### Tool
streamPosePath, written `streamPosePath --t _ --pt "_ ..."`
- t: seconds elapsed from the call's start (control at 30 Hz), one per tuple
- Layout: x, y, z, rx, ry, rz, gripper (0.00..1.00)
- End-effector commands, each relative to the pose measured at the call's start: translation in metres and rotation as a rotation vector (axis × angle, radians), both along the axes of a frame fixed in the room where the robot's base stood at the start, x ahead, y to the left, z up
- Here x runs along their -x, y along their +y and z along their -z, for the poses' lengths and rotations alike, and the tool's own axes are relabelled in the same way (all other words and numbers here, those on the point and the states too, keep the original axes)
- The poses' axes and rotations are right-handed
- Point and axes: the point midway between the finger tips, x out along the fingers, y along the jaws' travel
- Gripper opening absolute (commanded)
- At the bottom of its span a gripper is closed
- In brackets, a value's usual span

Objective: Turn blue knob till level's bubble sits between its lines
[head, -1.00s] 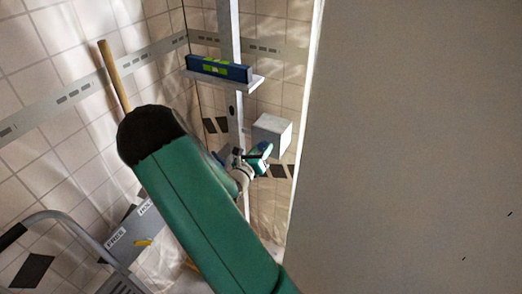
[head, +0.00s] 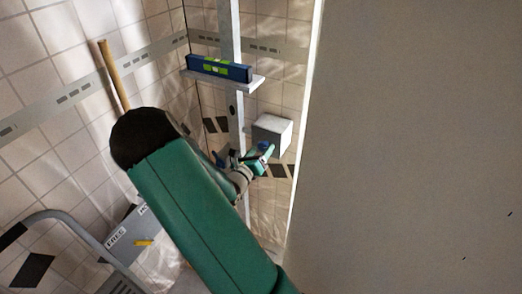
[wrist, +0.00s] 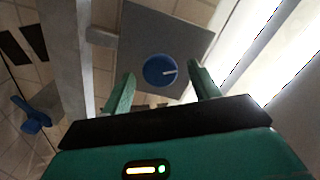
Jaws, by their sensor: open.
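The blue knob (wrist: 160,70) is round with a white pointer line, on the face of a grey box (wrist: 190,28) in the wrist view. My gripper (wrist: 160,86) is open, with one green finger on each side below the knob; the knob appears between and just beyond the fingertips, and I cannot tell whether they touch it. In the head view my gripper (head: 258,158) is by the grey box (head: 272,130). The blue level (head: 219,68) lies on a shelf (head: 254,82) above, with yellow-green windows; its bubble is too small to tell.
A metal post (head: 236,120) stands left of the box. Another blue handle (wrist: 32,115) shows at the wrist view's left. A large grey panel (head: 415,150) fills the head view's right. A wooden pole (head: 112,75) leans at the left, above a curved metal rail (head: 75,225).

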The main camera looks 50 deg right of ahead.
Motion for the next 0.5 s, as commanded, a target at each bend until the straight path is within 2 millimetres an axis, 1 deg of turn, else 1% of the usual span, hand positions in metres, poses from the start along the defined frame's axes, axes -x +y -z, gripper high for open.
streamPosePath --t 0.17,0.4,0.5 --pt "0.008 0.033 0.0 -0.001 0.001 -0.005 0.61" --pt "0.023 0.085 0.0 -0.003 0.002 -0.005 0.61" --pt "0.028 0.102 0.0 -0.001 0.001 -0.005 0.61"
